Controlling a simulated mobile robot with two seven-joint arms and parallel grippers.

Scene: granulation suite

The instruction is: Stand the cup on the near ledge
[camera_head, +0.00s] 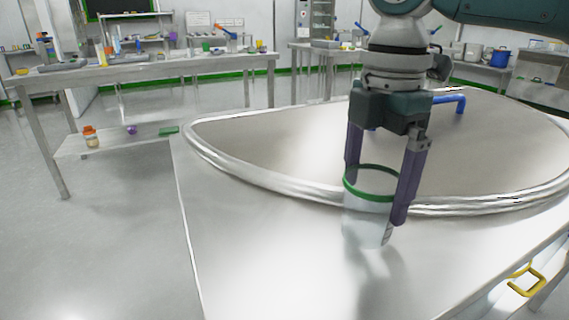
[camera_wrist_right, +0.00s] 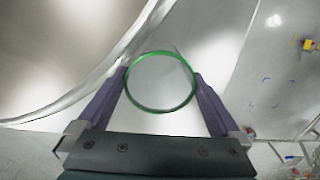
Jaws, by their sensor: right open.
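The cup (camera_head: 368,222) is clear with a green rim. It stands upright on the flat metal ledge (camera_head: 250,245) in front of the curved metal rim. My right gripper (camera_head: 378,200) points down over the cup, with one purple finger on each side of it. The jaws are open. In the right wrist view the cup's green rim (camera_wrist_right: 161,108) lies between the fingertips (camera_wrist_right: 161,80), close to both; I cannot tell whether either finger touches it. My left gripper is not in view.
A curved raised metal rim (camera_head: 270,180) bounds a recessed surface behind the cup. A blue handle (camera_head: 450,99) stands beyond the gripper. A yellow handle (camera_head: 526,280) is at the right front. The ledge left of the cup is clear. A cluttered bench (camera_head: 150,70) stands far left.

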